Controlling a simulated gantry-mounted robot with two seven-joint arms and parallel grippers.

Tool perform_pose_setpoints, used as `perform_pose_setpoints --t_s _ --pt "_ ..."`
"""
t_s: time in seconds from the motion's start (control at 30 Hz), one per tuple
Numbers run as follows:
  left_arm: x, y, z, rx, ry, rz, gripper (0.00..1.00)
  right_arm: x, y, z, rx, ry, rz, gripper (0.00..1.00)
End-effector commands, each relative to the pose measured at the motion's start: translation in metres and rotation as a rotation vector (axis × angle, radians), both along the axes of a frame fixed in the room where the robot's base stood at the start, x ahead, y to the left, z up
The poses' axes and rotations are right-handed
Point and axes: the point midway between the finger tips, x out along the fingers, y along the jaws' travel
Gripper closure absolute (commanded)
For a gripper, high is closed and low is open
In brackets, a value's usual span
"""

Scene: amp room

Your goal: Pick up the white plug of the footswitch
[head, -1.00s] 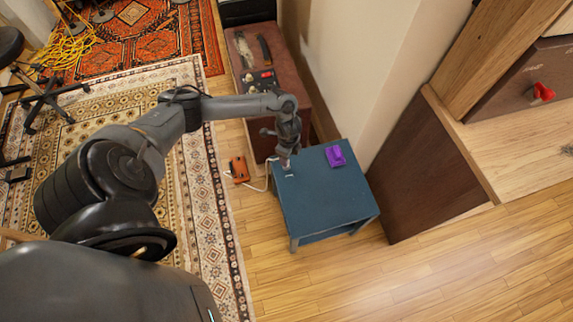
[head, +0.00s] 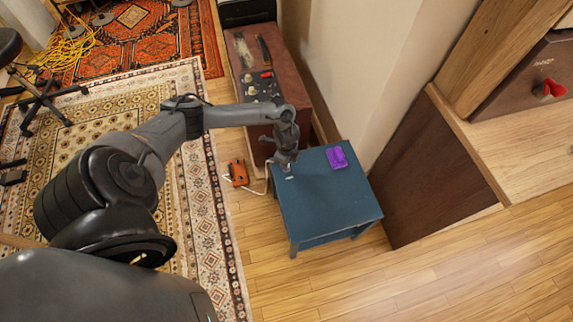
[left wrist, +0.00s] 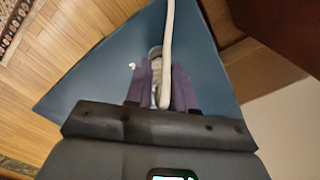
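The orange footswitch (head: 238,173) sits on the wood floor left of the blue side table. Its white cable (head: 267,183) runs up to the table's left edge, where my left gripper (head: 284,160) is low over the tabletop. In the left wrist view the cable (left wrist: 168,35) comes in from the top and runs down between the two purple-grey fingers. The white plug (left wrist: 155,92) shows between these close-set fingers, which look shut on it. The cable and fingers hide part of it. My right gripper is not in view.
The blue side table (head: 325,208) has a purple object (head: 336,157) at its far right corner and a small white piece (head: 289,178) near my gripper. A brown amp (head: 252,85) stands behind, and a wall is to the right. The floor in front is clear.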

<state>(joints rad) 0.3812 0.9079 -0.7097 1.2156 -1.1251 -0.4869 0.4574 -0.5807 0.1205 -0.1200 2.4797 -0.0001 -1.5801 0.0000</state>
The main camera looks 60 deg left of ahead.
Motion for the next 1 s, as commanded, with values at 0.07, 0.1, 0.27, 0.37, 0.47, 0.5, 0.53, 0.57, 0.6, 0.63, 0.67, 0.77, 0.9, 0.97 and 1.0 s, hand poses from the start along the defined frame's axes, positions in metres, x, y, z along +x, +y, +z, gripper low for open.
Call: perform_pose_setpoints --t_s 0.07,0.1,0.27,0.37,0.47,0.5,0.53,0.57,0.6,0.63,0.67,0.77,0.9,0.97,1.0 --pt "0.000 0.000 0.000 0.000 0.000 0.000 0.94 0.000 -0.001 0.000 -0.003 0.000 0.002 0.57" --pt "0.000 0.000 0.000 0.000 0.000 0.000 1.00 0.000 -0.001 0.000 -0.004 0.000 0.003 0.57" --pt "0.000 0.000 0.000 0.000 0.000 0.000 1.00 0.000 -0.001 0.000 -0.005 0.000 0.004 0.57" --pt "0.000 0.000 0.000 0.000 0.000 0.000 1.00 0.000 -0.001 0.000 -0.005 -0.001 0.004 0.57" --pt "0.000 0.000 0.005 0.001 -0.001 0.000 1.00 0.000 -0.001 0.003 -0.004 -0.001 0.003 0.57" --pt "0.000 0.000 0.008 0.001 -0.001 0.000 1.00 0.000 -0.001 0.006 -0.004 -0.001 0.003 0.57" --pt "0.000 0.000 0.011 0.001 -0.001 0.000 1.00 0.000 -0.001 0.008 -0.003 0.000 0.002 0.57" --pt "0.000 0.001 0.015 0.001 -0.001 0.000 1.00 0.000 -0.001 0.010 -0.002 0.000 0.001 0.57" --pt "0.000 0.001 0.020 0.001 -0.002 0.001 1.00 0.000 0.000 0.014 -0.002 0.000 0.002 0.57" --pt "0.001 0.001 0.025 0.001 -0.002 0.001 1.00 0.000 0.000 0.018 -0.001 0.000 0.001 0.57" --pt "0.001 0.001 0.031 0.000 -0.002 0.001 1.00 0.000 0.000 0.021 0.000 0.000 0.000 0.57" --pt "0.001 -0.001 0.051 0.000 -0.002 -0.001 1.00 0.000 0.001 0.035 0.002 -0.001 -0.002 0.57" --pt "0.007 -0.033 0.065 -0.003 -0.002 -0.004 1.00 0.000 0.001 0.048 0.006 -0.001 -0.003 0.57" --pt "0.010 -0.045 0.072 -0.003 -0.002 -0.003 1.00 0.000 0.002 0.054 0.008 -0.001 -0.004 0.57" --pt "0.011 -0.052 0.077 -0.003 -0.002 -0.003 1.00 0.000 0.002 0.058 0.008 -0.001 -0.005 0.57"
